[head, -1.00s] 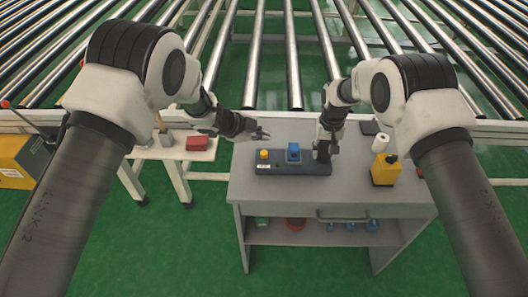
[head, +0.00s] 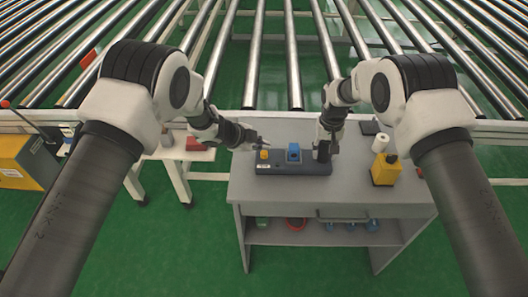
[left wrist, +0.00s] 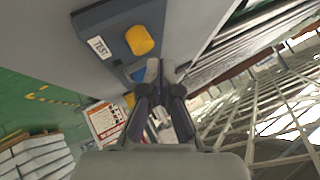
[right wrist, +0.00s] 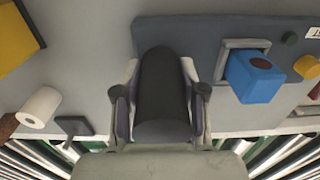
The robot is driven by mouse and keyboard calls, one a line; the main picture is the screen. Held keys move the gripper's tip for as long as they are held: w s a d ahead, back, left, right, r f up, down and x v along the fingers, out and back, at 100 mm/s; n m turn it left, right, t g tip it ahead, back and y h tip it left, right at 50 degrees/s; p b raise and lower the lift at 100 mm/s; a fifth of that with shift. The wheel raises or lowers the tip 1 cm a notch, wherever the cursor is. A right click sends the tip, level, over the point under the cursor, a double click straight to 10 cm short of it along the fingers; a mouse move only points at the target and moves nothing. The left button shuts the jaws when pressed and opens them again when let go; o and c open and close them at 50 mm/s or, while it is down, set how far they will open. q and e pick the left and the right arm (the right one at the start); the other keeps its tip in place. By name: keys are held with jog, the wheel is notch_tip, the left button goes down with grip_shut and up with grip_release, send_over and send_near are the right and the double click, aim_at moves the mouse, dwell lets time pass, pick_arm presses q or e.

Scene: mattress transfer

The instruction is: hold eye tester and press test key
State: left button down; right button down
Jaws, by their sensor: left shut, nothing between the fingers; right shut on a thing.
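The eye tester (head: 285,169) is a long dark grey base lying on the grey table. A yellow test key (head: 264,155) stands at its left end, with a TEST label (left wrist: 100,47) beside it in the left wrist view. A blue block (head: 294,153) is in the middle, and a black upright handle (right wrist: 162,85) is at the right end. My right gripper (head: 324,141) is shut on this handle. My left gripper (head: 262,143) is shut and empty, close to the yellow key, which also shows in the left wrist view (left wrist: 140,40). Contact cannot be told.
A shelf below holds several items. A small white table (head: 165,152) with a red object stands left. Roller conveyors run behind. The table front (head: 310,192) is clear.

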aim_at(262, 154)
dwell(0.8)
pick_arm(q)
jog(key=shift+f, duration=0.4)
jog(key=shift+f, duration=0.9)
dwell(0.9)
jog(key=shift+r, duration=1.35)
jog(key=shift+r, duration=2.5)
